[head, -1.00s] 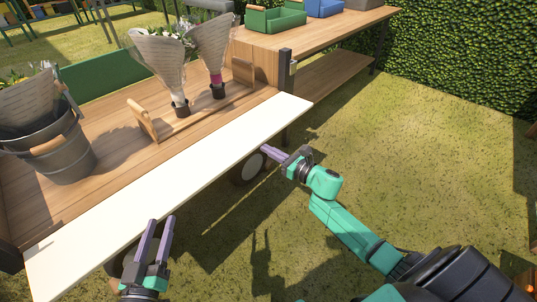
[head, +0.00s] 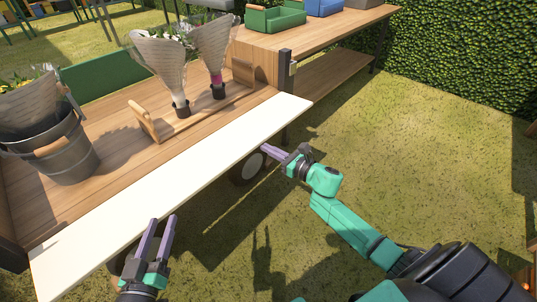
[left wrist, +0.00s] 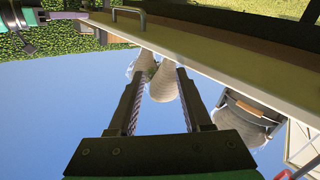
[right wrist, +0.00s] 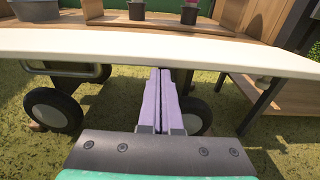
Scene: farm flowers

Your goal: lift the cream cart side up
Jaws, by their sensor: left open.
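The cream cart side (head: 170,187) is a long flat board along the near side of the wooden cart. It lies folded out, roughly level. My left gripper (head: 162,220) is open and empty by the board's near edge, toward its left end. In the left wrist view, its spread fingers (left wrist: 159,76) have nothing between them. My right gripper (head: 266,150) is at the near edge, toward the right end. In the right wrist view its fingers (right wrist: 161,72) are together with nothing seen between them, tips close to the board's edge (right wrist: 100,42). Whether either gripper touches the board is unclear.
A metal bucket of flowers (head: 60,150) and two wrapped bouquets (head: 160,65) (head: 212,50) stand on the cart. A wooden carrier handle (head: 143,120) is near them. A wheel (head: 250,165) sits under the board. Grass to the right is open, with a hedge behind.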

